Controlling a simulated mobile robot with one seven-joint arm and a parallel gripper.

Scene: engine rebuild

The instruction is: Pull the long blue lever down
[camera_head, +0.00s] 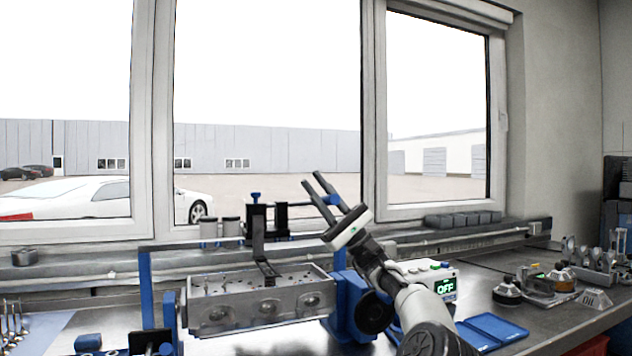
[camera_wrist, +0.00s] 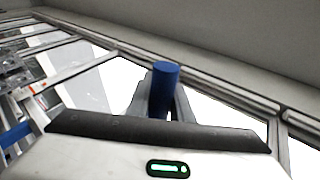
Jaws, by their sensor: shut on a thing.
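My gripper (camera_head: 312,179) is raised in front of the window, its two fingers pointing up and to the left. In the wrist view, the blue rounded end of the lever (camera_wrist: 166,75) stands between the two fingers, and the gripper is shut on it. In the head view, a short blue part of the lever (camera_head: 332,200) shows at the fingers; the fingers hide some of it. The lever belongs to a black fixture (camera_head: 281,217) above a grey metal engine head (camera_head: 235,308). The engine head is held in a blue stand (camera_head: 147,290).
A white control box (camera_head: 446,270) reading OFF in green stands right of the stand. A blue tray (camera_head: 492,328) lies on the grey bench in front of it. Small bottles (camera_head: 507,290) and metal parts fill the bench at right. The window sill runs behind.

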